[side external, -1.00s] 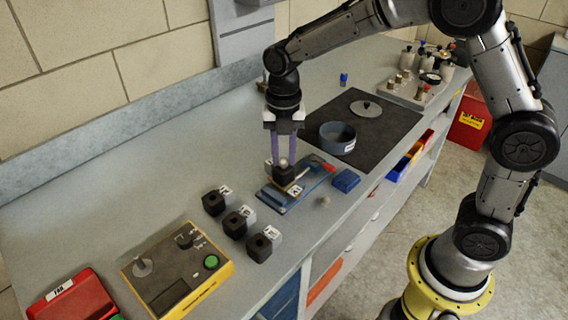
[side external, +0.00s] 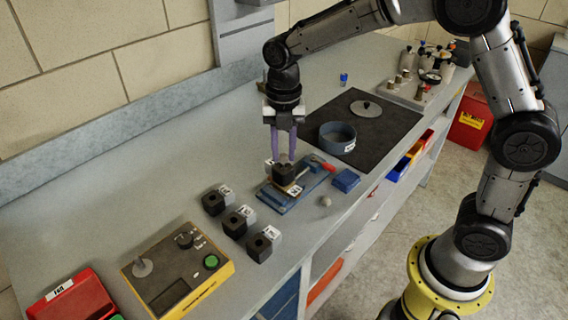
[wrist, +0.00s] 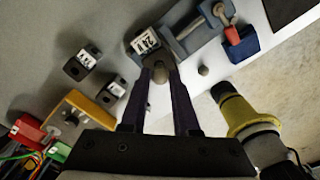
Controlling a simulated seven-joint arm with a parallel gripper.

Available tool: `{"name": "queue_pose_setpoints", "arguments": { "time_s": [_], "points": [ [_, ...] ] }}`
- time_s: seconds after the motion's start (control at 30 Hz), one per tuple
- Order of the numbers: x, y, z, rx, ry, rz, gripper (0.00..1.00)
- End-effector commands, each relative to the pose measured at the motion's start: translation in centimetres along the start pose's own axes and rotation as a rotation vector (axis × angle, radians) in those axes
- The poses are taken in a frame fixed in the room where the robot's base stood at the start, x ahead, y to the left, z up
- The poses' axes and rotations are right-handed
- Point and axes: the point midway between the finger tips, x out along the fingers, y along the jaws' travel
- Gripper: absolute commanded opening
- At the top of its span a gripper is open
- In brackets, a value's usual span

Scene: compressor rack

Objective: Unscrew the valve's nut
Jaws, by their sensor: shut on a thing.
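The valve is a dark block (side external: 284,175) with a white label, held upright in a blue vise (side external: 296,192) on the bench. In the wrist view the label (wrist: 145,42) shows beside it. My gripper (side external: 284,158) points straight down over the valve, its two purple fingers at the block's top. In the wrist view the fingertips are shut on the nut (wrist: 160,73), a small tan rounded piece. The fingers partly hide the nut, and I cannot tell how far it sits on the valve's thread.
Several dark blocks with labels (side external: 238,222) stand left of the vise. A small round knob (side external: 325,201) and a blue block (side external: 346,180) lie right of it. A blue-grey round bowl (side external: 338,137) stands on the black mat behind. A yellow control box (side external: 178,268) is at front left.

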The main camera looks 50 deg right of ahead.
Motion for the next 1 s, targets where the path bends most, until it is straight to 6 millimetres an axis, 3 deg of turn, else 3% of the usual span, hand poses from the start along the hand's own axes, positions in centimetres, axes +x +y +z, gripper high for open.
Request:
{"name": "queue_pose_setpoints", "arguments": {
  "time_s": [0.7, 1.0],
  "points": [
    [-3.3, 0.0, 0.0, 0.000, -0.001, 0.001, 0.00],
    [-3.6, 0.0, 0.0, 0.000, 0.000, 0.000, 0.00]
  ]
}}
